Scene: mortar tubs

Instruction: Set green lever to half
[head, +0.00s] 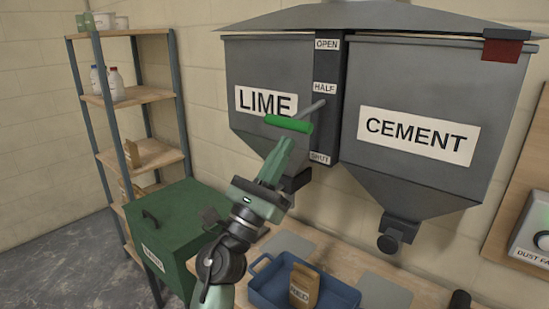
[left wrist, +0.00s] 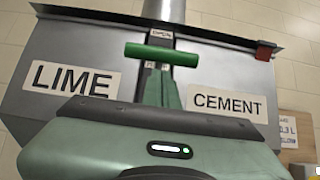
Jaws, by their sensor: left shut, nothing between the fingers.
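The green lever (head: 288,124) has a green crossbar handle on a grey rod. The rod comes out from the dark strip (head: 325,128) between the two hoppers, which bears the labels OPEN, HALF and SHUT from top to bottom. In the head view the handle appears lower than HALF and above SHUT, but it stands out from the strip, so its exact setting is hard to tell. My left gripper (head: 283,145) is shut and empty, its tips just below the handle. The left wrist view also shows the handle (left wrist: 162,54) right at the fingertips; contact cannot be told.
The LIME hopper (head: 268,70) and CEMENT hopper (head: 430,85) flank the strip. Below are a bench with a blue tray (head: 340,290) holding a brown bag (head: 303,285), and a green bin (head: 175,220). A shelf rack (head: 125,97) stands at left.

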